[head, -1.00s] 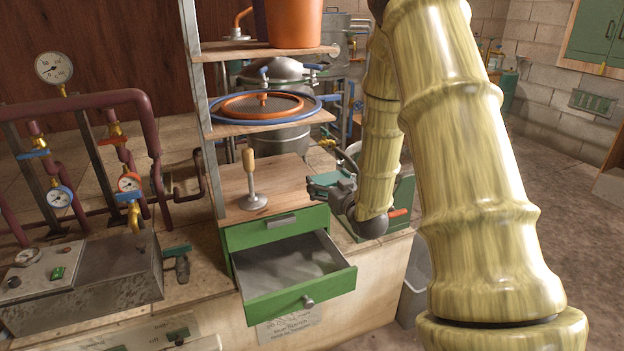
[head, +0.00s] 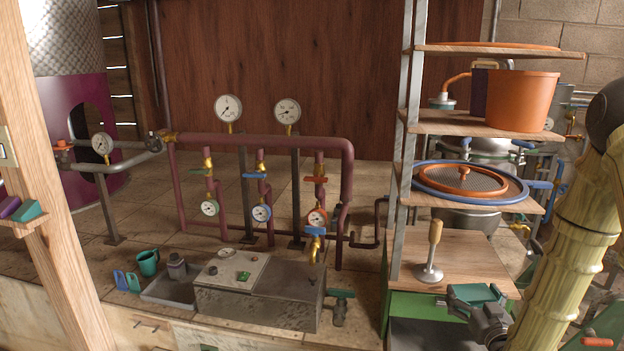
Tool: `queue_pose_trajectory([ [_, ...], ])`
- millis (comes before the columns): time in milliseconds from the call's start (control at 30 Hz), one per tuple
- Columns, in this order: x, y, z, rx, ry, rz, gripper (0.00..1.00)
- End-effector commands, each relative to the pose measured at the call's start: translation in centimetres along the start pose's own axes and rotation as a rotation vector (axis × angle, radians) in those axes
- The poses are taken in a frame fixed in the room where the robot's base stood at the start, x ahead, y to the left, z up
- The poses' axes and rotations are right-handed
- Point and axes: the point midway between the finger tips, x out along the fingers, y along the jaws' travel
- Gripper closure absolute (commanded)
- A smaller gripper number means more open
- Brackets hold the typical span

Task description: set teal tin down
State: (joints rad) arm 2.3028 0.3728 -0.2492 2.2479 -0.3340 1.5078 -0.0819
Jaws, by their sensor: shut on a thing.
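My gripper (head: 476,304) is at the lower right of the head view, shut on the teal tin (head: 480,293). The tin shows as a small teal block between the fingers, partly covered by them. It appears in front of the wooden top (head: 390,256) of the green cabinet (head: 400,305); whether it touches the top cannot be told.
A metal press with a wooden handle (head: 434,242) stands on the cabinet top, just left of my gripper. Shelves (head: 480,122) with an orange bucket (head: 522,98) rise above.

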Motion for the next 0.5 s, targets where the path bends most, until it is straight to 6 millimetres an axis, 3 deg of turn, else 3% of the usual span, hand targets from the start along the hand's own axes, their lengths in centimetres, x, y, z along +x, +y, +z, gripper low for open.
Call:
queue_pose_trajectory([
  [100,-0.4,-4.0,0.8,-0.001,-0.001,-0.033,0.44],
  [500,-3.2,-16.0,3.1,0.006,0.005,-0.099,0.44],
])
